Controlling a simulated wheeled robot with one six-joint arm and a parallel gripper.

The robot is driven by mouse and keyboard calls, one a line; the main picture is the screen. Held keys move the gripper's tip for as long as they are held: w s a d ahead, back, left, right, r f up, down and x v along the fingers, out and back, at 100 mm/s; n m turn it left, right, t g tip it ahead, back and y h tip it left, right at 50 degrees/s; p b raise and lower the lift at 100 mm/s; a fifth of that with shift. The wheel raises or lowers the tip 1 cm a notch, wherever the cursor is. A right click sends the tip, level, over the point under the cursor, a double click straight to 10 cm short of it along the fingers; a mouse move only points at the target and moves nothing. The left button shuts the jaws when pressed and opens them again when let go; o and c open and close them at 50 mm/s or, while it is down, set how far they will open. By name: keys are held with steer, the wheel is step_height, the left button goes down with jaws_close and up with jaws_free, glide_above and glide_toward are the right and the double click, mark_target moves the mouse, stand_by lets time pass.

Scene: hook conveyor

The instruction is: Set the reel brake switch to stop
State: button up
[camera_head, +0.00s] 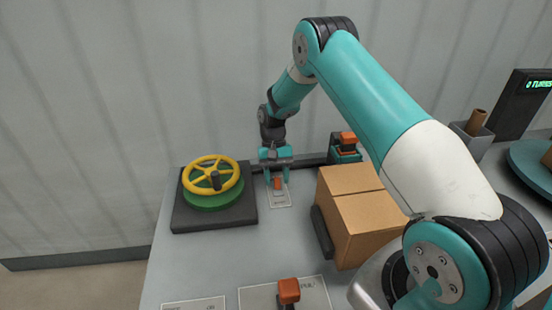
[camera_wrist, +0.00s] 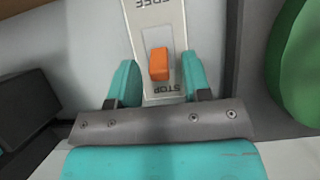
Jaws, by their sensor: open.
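The reel brake switch is a small orange knob (camera_wrist: 159,64) on a pale label plate (camera_wrist: 148,22) reading FREE at the top of the wrist view and STOP at the bottom, both upside down. In that view the knob shows closer to the STOP word. My gripper (camera_wrist: 157,78) is open, with one teal finger on each side of the plate's STOP end. The knob shows between and just beyond the fingertips; I cannot tell whether they touch it. In the head view my gripper (camera_head: 277,177) is over the switch knob (camera_head: 277,184), pointing down.
A yellow handwheel (camera_head: 212,174) on a green disc stands left of the switch. A cardboard box (camera_head: 360,225) stands close on the right. An orange-topped teal device (camera_head: 348,143) is behind the box. Another orange knob (camera_head: 289,290) is at the front. The table between is clear.

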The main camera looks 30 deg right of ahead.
steer(key=p+v, duration=0.5)
steer(key=v, duration=1.2)
steer(key=shift+f, duration=0.1)
